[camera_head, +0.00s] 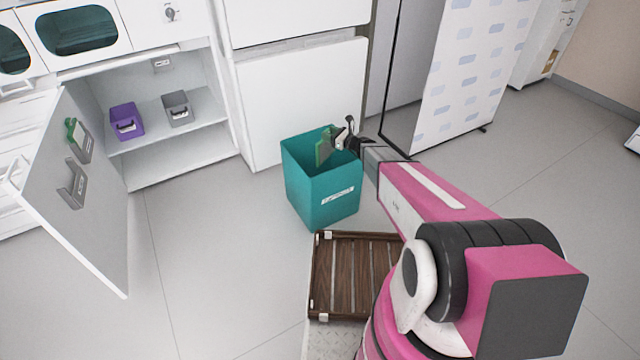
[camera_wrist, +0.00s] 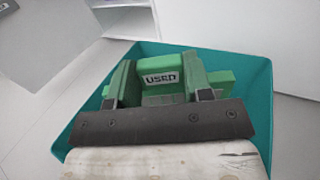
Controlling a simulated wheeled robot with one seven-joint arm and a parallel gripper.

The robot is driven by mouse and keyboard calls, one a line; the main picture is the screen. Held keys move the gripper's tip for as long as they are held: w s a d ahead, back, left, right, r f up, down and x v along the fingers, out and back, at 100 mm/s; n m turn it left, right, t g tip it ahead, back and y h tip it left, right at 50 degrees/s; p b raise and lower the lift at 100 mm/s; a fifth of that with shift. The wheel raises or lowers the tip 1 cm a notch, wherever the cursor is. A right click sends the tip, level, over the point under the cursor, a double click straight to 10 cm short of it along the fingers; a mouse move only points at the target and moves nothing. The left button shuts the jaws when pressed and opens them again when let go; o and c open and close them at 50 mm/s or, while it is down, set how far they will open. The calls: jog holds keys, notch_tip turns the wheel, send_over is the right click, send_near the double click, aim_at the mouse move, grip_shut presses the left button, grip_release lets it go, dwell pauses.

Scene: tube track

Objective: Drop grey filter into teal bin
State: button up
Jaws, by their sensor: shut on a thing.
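The teal bin (camera_head: 322,196) stands open on the floor in the middle of the head view, with a pale label on its front. My gripper (camera_head: 338,140) is at the bin's mouth and is shut on the filter (camera_head: 323,151). The filter looks mostly green, with a grey plate reading "USED" in the wrist view (camera_wrist: 161,78). It is over the bin's opening, near the back rim; its exact height is unclear. The wrist view shows the teal walls (camera_wrist: 258,105) around my gripper. The bin's floor is mostly hidden.
An open white cabinet at left holds a purple box (camera_head: 126,122) and a grey box (camera_head: 177,108). Its open door (camera_head: 90,215) carries grey holders, the upper with a green piece (camera_head: 76,133). A slatted brown wooden piece (camera_head: 350,278) lies in front of the bin. Left floor is clear.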

jog(key=o, duration=1.2)
jog(key=shift+o, duration=0.2)
jog(key=v, duration=1.1)
jog(key=shift+s+a, duration=0.1)
